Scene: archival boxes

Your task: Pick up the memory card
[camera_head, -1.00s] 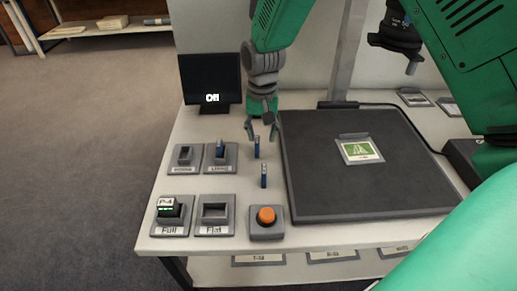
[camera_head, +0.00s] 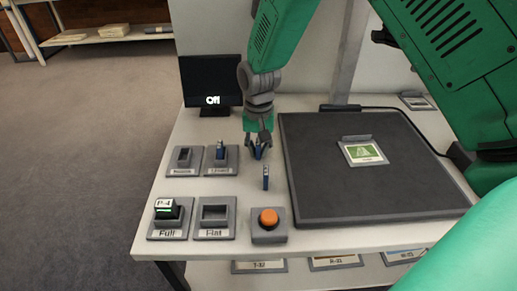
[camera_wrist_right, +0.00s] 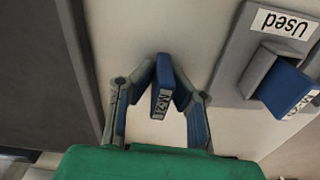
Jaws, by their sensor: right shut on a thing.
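A blue memory card (camera_head: 257,151) with a white label stands upright on the white table, left of the dark pad. My right gripper (camera_head: 258,149) reaches down from above and is shut on it. In the right wrist view the card (camera_wrist_right: 163,88) is between the two fingers, its label facing the camera. Another blue card (camera_head: 220,149) sits in a grey slot holder, which also shows in the right wrist view with a "Used" label (camera_wrist_right: 284,24). My left gripper is not in view.
Left are an empty slot holder (camera_head: 183,170), a "Full" holder (camera_head: 167,234) with a dark block and an empty "Flat" holder (camera_head: 214,233). An orange button (camera_head: 268,218) is near the front edge. The dark pad (camera_head: 330,195) carries a green-pictured card (camera_head: 363,153). A black screen (camera_head: 205,75) stands behind.

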